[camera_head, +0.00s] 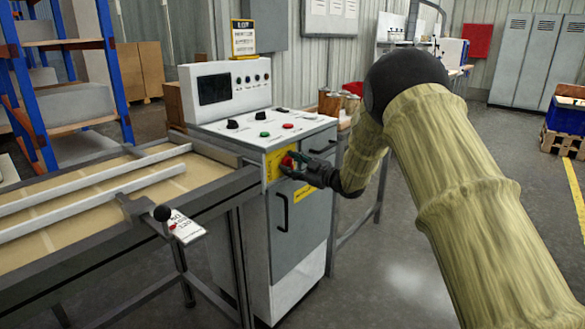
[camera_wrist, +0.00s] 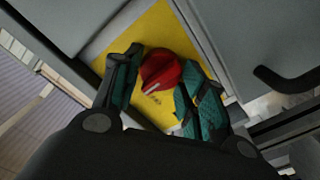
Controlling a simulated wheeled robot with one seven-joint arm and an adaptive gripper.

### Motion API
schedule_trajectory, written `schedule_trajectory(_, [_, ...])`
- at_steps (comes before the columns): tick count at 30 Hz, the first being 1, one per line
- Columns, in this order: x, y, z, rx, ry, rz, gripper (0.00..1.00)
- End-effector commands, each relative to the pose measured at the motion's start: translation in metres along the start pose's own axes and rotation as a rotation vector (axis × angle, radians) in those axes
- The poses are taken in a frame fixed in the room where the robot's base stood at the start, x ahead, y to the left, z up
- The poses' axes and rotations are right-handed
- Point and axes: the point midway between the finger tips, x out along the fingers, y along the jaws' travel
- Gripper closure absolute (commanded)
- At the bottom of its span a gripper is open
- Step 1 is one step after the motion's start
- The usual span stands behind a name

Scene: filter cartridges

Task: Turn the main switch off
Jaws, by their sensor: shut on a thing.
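The main switch is a red rotary knob (camera_head: 288,161) on a yellow plate (camera_head: 271,170) on the front of the grey control cabinet (camera_head: 299,219). My gripper (camera_head: 291,165) reaches it from the right. In the wrist view the red knob (camera_wrist: 162,72) sits between the two teal-padded fingers of my gripper (camera_wrist: 158,84), which are shut on it. A pale line on the knob runs slantwise in that view. The yellow plate (camera_wrist: 135,30) shows behind it, with small print I cannot read. The fingers hide part of the plate.
A dark door handle (camera_head: 284,212) is just below the switch; it also shows at right in the wrist view (camera_wrist: 288,80). The console top (camera_head: 262,127) carries several knobs and buttons. A conveyor table (camera_head: 95,200) adjoins on the left.

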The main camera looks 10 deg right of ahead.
Motion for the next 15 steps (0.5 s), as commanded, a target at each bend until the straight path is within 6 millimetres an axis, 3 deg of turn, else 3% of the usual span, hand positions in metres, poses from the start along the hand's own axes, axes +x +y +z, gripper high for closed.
schedule_trajectory(15, [0.0001, -0.0035, 0.0028, -0.474, -0.001, -0.001, 0.82])
